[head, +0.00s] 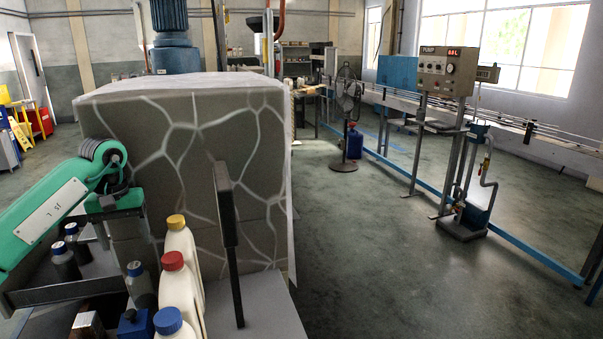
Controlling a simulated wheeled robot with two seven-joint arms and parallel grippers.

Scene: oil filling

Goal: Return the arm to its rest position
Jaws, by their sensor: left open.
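My left arm comes in from the left as a green link with a white label. Its left gripper (112,222) hangs at the end of it, open, above the left part of the work surface, with its lower part hard to make out among the dark parts there. White bottles with a yellow cap (178,245), a red cap (177,283) and a blue cap (172,325) stand in a row to the right of the gripper, apart from it. My right gripper is not in view.
Smaller grey bottles (65,262) stand below my left arm. A dark upright post (230,245) stands on a grey plate beside the white bottles. A large grey veined block (215,130) rises behind. A control panel (440,70) and a fan (346,95) stand right; the floor between is clear.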

